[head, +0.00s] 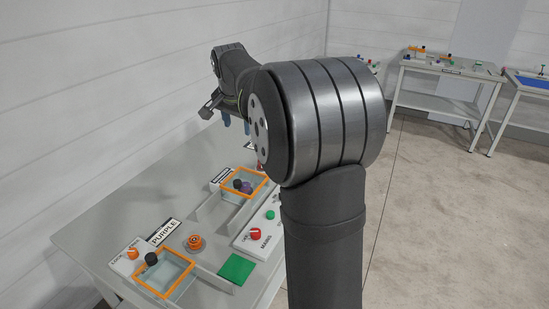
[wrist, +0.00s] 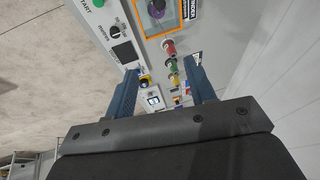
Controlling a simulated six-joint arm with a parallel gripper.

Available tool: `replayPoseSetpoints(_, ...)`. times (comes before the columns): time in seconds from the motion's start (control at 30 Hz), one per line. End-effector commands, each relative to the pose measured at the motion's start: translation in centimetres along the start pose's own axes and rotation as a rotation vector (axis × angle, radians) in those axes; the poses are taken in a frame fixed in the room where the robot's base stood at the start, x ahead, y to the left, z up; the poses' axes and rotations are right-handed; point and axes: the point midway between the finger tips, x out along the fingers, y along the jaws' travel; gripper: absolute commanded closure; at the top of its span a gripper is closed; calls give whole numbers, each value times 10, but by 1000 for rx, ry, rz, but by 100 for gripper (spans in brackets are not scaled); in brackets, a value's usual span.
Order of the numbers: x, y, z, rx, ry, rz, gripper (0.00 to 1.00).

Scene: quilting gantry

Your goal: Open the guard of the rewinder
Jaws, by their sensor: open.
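I cannot read which belongs to the rewinder. Both look closed. In the wrist view, an orange-framed guard (wrist: 137,22) with a dark knob is cut by the top edge. My gripper (head: 236,122) is open and empty above the far part of the bench; its two blue fingers show in the wrist view (wrist: 162,78).
An orange round button (head: 195,242), a green square (head: 236,268) and a white panel with a red MAINS knob (head: 255,234) lie near the guards. Coloured fittings (wrist: 173,65) stand between my fingers in the wrist view. A white wall (head: 80,90) runs along the left.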

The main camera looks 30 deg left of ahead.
Motion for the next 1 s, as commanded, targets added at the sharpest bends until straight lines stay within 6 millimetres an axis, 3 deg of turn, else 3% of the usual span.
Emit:
replayPoseSetpoints(0.27, 64, 18, 43, 226, -280, -112, 50)
replayPoseSetpoints(0.53, 118, 35, 79, 654, -598, -293, 50)
replayPoseSetpoints(0.77, 150, 58, 78, 1099, -780, -446, 50)
replayPoseSetpoints(1.0, 180, 100, 58, 1575, -860, -585, 50)
